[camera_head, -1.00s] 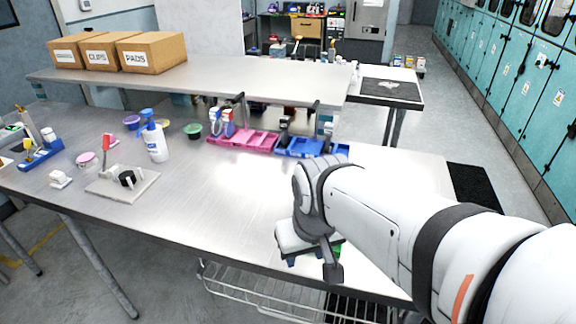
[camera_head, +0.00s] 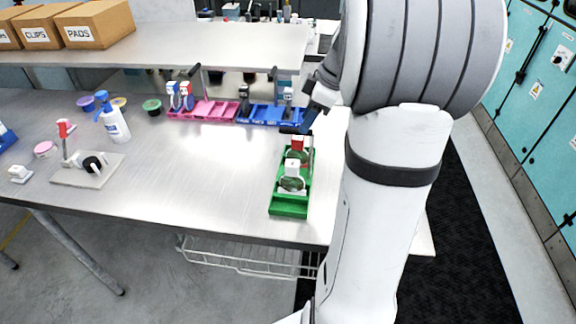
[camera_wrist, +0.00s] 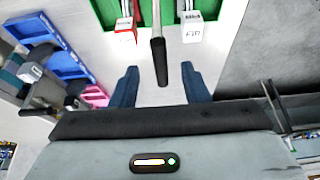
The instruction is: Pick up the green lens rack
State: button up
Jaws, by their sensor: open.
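The green lens rack (camera_head: 289,208) stands on the bench near its front edge, in the right half of the head view. It holds a red-topped piece (camera_head: 297,143) and a white-topped lens piece (camera_head: 292,175). My gripper (camera_head: 308,118) is just beyond the rack's far end, partly hidden by my arm. In the wrist view the rack (camera_wrist: 102,12) is cut off by the top edge. My open gripper's blue fingers (camera_wrist: 160,86) point toward it. A dark-gripped handle (camera_wrist: 160,62) sticks out from the rack side, lined up between the fingers; contact cannot be told.
A pink rack (camera_head: 203,110) and a blue rack (camera_head: 270,115) lie behind, under the shelf (camera_head: 180,45). A white bottle (camera_head: 115,125) and a pale plate with fixtures (camera_head: 88,171) are at left. The bench middle is clear.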

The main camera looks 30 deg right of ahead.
aim_at(293, 133)
jog(key=x, duration=0.2)
jog(key=p+x, duration=0.1)
jog(key=x, duration=0.2)
jog(key=p+x, duration=0.1)
jog(key=x, duration=0.1)
jog(key=shift+w+a+f, duration=0.1)
jog(key=shift+w+a, duration=0.2)
jog(key=shift+a, duration=0.1)
jog(key=shift+c, duration=0.4)
grip_shut()
